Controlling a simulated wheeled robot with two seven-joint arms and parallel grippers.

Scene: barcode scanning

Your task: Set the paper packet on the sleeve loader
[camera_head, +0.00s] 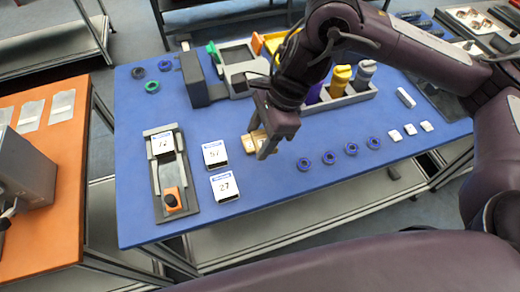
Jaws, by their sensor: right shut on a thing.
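My right gripper (262,143) reaches down over the middle of the blue table. It is shut on a small tan piece (248,144), which looks like the paper packet and is partly hidden by the fingers. I cannot tell whether the piece touches the table. A grey tray-like device (158,190), which looks like the sleeve loader, lies left of the gripper. It has a white card marked 12 (163,143) at its far end and an orange part (172,199) at its near end. My left gripper is out of view.
White cards marked 57 (215,153) and 27 (224,186) lie between the device and the gripper. Several blue rings (330,158) and white pieces (411,130) lie to the right. A grey rack (352,98) with bottles stands behind. The table's near strip is clear.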

